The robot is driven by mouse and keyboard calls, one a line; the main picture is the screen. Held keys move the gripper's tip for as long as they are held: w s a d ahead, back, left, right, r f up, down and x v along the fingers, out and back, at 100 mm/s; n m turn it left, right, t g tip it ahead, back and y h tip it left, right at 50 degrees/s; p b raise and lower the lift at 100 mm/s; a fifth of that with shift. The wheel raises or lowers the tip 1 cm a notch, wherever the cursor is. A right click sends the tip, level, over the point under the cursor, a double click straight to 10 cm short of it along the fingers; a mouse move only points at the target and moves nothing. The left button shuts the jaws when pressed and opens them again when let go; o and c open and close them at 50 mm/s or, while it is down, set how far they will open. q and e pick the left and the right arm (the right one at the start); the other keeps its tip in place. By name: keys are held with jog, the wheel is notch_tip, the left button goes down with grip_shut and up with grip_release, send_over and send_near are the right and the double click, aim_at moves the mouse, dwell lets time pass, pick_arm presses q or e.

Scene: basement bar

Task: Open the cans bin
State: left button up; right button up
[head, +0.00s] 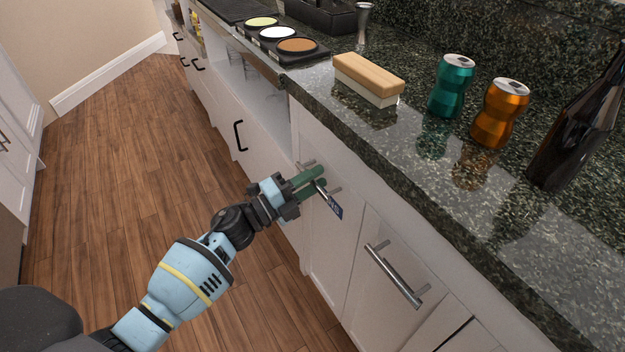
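The tag's lettering is too small to read surely. The panel looks closed, flush with its neighbours. My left gripper (311,181) is at this handle, its green fingers across the middle of the bar and hiding part of it. The fingers look close together, but I cannot tell whether they grip the bar. My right gripper is not in view.
A second panel with a longer metal handle (393,275) is to the right. On the granite counter (420,165) stand a sponge-like block (368,78), a green can (452,86), an orange can (500,112) and a dark bottle (580,130). The wooden floor (120,150) at left is clear.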

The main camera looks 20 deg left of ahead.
pick_arm(q)
jog(key=shift+c, duration=0.4)
grip_shut()
jog(key=r+p+v, duration=0.2)
jog(key=v, duration=1)
jog(key=r+p+v, duration=0.2)
jog(key=r+v, duration=0.1)
jog(key=v, duration=1)
jog(key=shift+s+a, duration=0.3)
jog(key=shift+a, duration=0.1)
